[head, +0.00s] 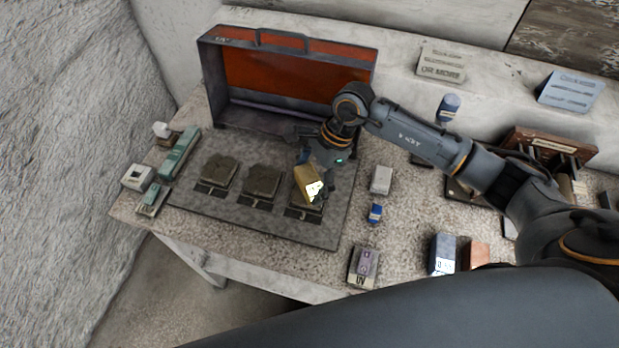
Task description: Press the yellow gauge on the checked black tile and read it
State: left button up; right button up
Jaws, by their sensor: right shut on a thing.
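The yellow gauge (307,185) is in my right gripper (310,166), which is shut on it from above. It has a pale lit face toward its lower right. It is at the rightmost of three dark tiles (303,211), tilted over it; I cannot tell whether it touches the tile. The middle tile (262,181) and the left tile (218,172) are bare of any tool. A checked pattern is too small to make out on any tile. The gauge's reading is too small to tell. My left gripper is not in view.
The tiles lie on a grey mat (334,232). An open red case (290,80) stands behind it. Green and white devices (178,153) are at the left. A blue bottle (375,214), a grey block (381,180) and a UV device (363,267) stand close on the right.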

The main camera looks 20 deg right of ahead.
jog(key=shift+f+b, duration=0.4)
jog(key=shift+s+f+b, duration=0.15)
jog(key=shift+f+b, duration=0.05)
jog(key=shift+b, duration=0.2)
dwell(1.9)
jog(key=shift+r+p, duration=0.6)
jog(key=shift+r, duration=0.6)
jog(key=shift+r+p, duration=0.95)
jog(key=shift+r, duration=1.55)
